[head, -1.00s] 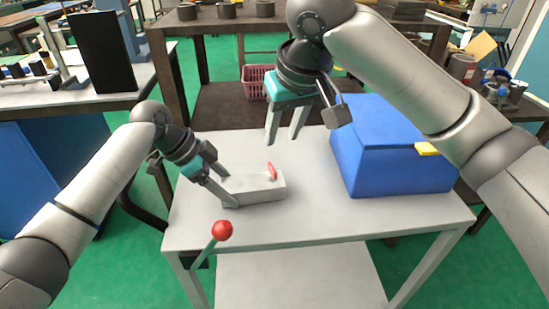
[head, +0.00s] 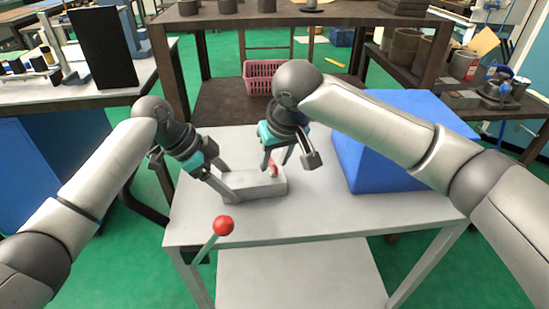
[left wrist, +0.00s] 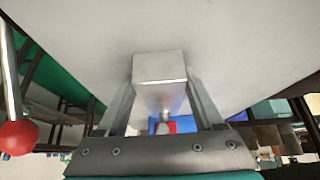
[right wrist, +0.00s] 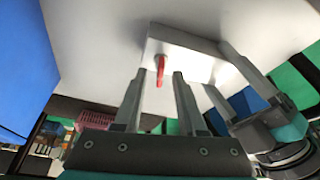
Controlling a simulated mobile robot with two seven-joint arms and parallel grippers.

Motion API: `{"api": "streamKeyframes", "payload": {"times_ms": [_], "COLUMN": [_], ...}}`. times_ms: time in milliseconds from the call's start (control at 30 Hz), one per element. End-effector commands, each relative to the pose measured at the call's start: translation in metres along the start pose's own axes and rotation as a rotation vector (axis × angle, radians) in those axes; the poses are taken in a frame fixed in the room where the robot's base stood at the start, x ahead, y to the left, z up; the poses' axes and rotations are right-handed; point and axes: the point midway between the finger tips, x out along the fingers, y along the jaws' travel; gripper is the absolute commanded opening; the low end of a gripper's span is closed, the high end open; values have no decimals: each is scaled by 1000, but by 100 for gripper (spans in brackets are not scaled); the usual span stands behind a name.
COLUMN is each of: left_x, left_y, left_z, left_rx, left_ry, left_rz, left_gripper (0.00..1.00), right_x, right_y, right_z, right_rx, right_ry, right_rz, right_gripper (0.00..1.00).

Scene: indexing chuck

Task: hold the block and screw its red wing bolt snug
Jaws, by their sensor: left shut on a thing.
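The grey block (head: 250,186) lies on the light table. My left gripper (head: 229,190) is shut on its left end, and in the left wrist view the block (left wrist: 160,68) sits between the fingers. The red wing bolt (head: 273,170) stands up from the block's right part. My right gripper (head: 276,166) is just above the bolt, partly in front of it. In the right wrist view the right gripper (right wrist: 157,82) is open, and the red wing (right wrist: 160,67) shows upright beyond and between its fingertips. I cannot tell whether a finger touches it.
A blue box (head: 380,150) stands at the table's right side. A lever with a red ball knob (head: 223,225) rises at the table's front left. The tabletop (head: 330,215) in front of the blue box is bare.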

Motion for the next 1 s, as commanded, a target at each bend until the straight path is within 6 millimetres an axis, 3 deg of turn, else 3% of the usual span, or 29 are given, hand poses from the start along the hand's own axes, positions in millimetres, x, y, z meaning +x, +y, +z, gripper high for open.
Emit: {"api": "streamKeyframes", "payload": {"times_ms": [67,400,1000], "left_x": [2,2,2], "left_y": [1,1,1], "left_z": [2,2,2], "left_rx": [-2,-2,-3], "left_ry": [-5,-5,-5], "left_rz": [3,3,3], "left_gripper": [15,15,15], "right_x": [0,0,0], "right_y": [0,0,-2], "right_z": [0,0,0], "right_rx": [0,0,42], "right_ry": [0,0,-1], "right_rz": [0,0,15], "right_gripper": [39,1,0]}}
